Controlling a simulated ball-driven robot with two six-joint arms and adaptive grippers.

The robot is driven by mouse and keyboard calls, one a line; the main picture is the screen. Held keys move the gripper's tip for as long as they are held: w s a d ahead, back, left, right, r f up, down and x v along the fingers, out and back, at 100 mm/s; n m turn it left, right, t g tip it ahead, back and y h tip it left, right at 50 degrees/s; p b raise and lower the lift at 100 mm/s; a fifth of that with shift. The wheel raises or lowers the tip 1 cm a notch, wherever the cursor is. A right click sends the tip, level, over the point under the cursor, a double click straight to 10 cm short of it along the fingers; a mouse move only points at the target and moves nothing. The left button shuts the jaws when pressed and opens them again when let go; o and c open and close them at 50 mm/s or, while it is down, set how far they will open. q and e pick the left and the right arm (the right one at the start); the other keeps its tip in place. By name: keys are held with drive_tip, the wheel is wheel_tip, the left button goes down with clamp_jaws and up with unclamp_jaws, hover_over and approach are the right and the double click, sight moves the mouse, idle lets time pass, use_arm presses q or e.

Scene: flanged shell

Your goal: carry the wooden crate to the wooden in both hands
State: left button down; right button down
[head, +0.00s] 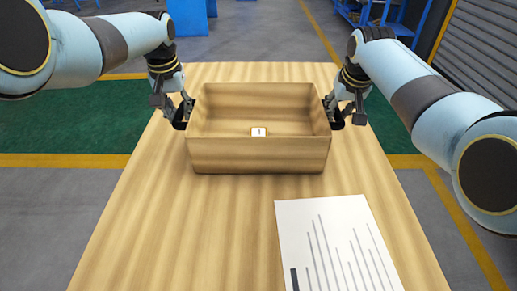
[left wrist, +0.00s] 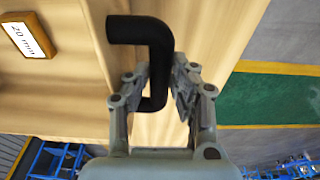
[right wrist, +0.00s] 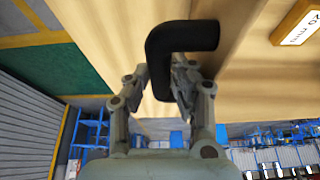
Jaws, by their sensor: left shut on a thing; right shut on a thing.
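The wooden crate (head: 258,156) is an open box with wood grain, upright over the middle of the wooden table (head: 150,220). Whether it touches the table or hangs just above it I cannot tell. My left gripper (head: 182,112) is shut on the black handle (left wrist: 155,40) at the crate's left side. My right gripper (head: 341,112) is shut on the black handle (right wrist: 170,45) at its right side. A small block with a white label (head: 258,132) lies inside the crate; its label reads 20 mm in the left wrist view (left wrist: 28,38).
A white sheet with grey bars (head: 337,245) lies on the table, front right of the crate. The table's front left is clear. Behind are a green floor strip (head: 75,122), blue racks (head: 375,15) and a grey shutter (head: 485,50).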

use_arm(q)
drive_tip(key=shift+f, duration=0.5)
use_arm(e)
drive_tip(key=shift+w+f, duration=0.1)
drive_tip(key=shift+f, duration=0.3)
use_arm(q)
drive_tip(key=c, duration=1.1)
unclamp_jaws()
drive_tip(key=shift+r, duration=0.2)
drive_tip(key=shift+c, duration=0.2)
use_arm(e)
drive_tip(key=c, duration=1.1)
unclamp_jaws()
drive_tip(key=shift+r, duration=0.2)
drive_tip(key=shift+c, duration=0.2)
use_arm(q)
drive_tip(key=shift+o, duration=0.2)
drive_tip(key=shift+d, duration=0.1)
use_arm(e)
drive_tip(key=shift+a, duration=0.1)
